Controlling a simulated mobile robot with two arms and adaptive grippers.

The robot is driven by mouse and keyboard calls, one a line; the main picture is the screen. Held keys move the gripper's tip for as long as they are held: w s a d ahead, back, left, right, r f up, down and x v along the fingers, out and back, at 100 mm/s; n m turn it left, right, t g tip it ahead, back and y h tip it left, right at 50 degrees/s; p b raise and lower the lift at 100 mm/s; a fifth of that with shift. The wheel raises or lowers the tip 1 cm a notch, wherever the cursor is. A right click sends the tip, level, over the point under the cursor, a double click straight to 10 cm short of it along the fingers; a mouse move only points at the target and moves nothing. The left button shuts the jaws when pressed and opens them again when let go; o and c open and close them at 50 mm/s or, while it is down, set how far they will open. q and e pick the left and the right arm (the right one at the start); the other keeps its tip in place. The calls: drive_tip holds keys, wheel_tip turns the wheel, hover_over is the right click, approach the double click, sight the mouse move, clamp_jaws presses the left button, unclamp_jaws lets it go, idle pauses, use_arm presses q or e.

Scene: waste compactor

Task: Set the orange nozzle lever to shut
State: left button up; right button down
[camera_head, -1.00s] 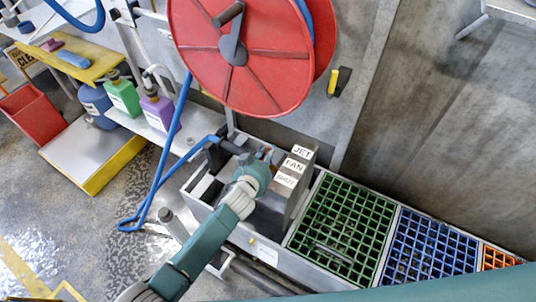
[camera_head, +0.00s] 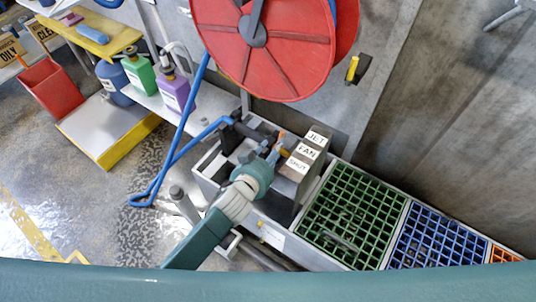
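The orange nozzle lever (camera_head: 281,138) shows as a small orange piece beside the grey box with the white labels JET (camera_head: 317,138), FAN (camera_head: 306,151) and SHUT (camera_head: 297,165). Which label it points to, I cannot tell. My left gripper (camera_head: 273,152) is just below and left of the lever, its grey fingers pointing up toward it. The fingers are too small and overlapped to show whether they are open, shut or touching the lever. My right gripper is not in view.
A blue hose (camera_head: 170,145) runs from the red hose reel (camera_head: 265,50) to the nozzle beside my gripper. Green (camera_head: 350,215) and blue (camera_head: 435,240) grated bins stand to the right. Bottles and a red bin (camera_head: 50,88) are at the left.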

use_arm(q)
drive_tip(key=shift+v, duration=1.95)
